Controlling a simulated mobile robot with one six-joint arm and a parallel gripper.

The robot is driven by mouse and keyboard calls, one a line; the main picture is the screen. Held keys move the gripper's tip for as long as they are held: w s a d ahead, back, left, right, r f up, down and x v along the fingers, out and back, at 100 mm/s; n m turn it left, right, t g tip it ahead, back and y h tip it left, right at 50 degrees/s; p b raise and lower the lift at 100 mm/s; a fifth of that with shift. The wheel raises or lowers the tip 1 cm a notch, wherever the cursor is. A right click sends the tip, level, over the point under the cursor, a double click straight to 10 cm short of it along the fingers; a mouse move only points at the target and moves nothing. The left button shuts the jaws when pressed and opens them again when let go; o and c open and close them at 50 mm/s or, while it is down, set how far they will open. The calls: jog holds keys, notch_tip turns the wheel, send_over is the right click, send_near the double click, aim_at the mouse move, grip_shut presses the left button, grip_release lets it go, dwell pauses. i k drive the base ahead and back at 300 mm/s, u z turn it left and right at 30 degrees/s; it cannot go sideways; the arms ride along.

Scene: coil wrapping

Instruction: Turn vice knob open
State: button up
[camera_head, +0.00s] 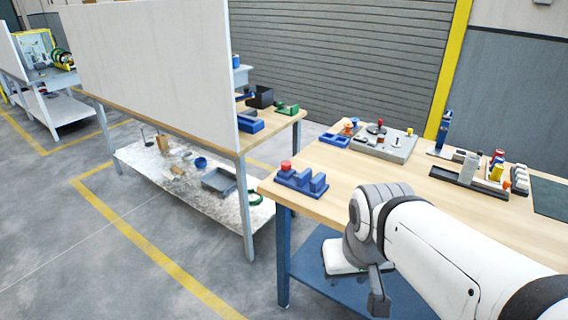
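A blue vice (302,182) sits at the left corner of the wooden workbench. A red knob (286,166) stands on its left end. Blue upright blocks stand to the right of the knob, with gaps between them. My gripper (378,303) is a small dark grey shape at the end of my white arm, beyond the bench's front edge, low and to the right of the vice. It is clearly apart from the vice. Its fingers are too small and too much hidden by the wrist to tell whether they are open or shut.
The wooden workbench (340,208) has free surface around the vice. A grey fixture plate (388,145) with knobs lies behind, and a dark tray (470,178) with parts to the right. A white panel (150,70) stands on another bench at left.

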aim_at(286, 165)
jog(key=u, duration=0.05)
jog(key=k, duration=0.2)
jog(key=z, duration=0.7)
jog(key=i, duration=1.1)
